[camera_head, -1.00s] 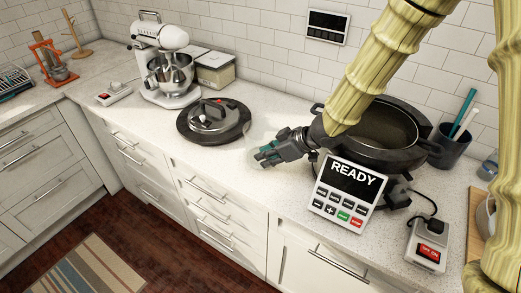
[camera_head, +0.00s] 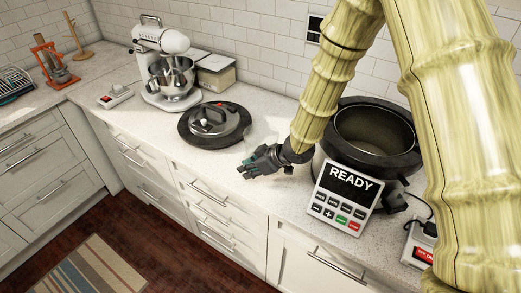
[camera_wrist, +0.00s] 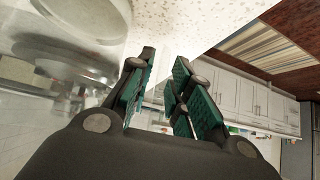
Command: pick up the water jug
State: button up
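A clear, see-through vessel, which looks like the water jug (camera_wrist: 85,20), fills the upper left of the wrist view close to the fingers. In the head view only a faint pale shape (camera_head: 262,130) shows on the counter behind my gripper, so its outline is hard to make out. My gripper (camera_head: 246,166) is low over the counter, pointing left, in front of that shape. In the wrist view my gripper (camera_wrist: 161,95) has its two green-padded fingers apart with nothing between them. The jug is to the left of the fingers, not between them.
A large dark cooker (camera_head: 375,145) with a READY panel (camera_head: 347,190) stands right of my gripper. Its round lid (camera_head: 214,124) lies to the left. A stand mixer (camera_head: 165,60) and a box (camera_head: 214,72) stand farther back. The counter's front strip is clear.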

jog(key=shift+w+a+f, duration=0.1)
jog(key=shift+a+f, duration=0.05)
grip_shut()
dwell(0.4)
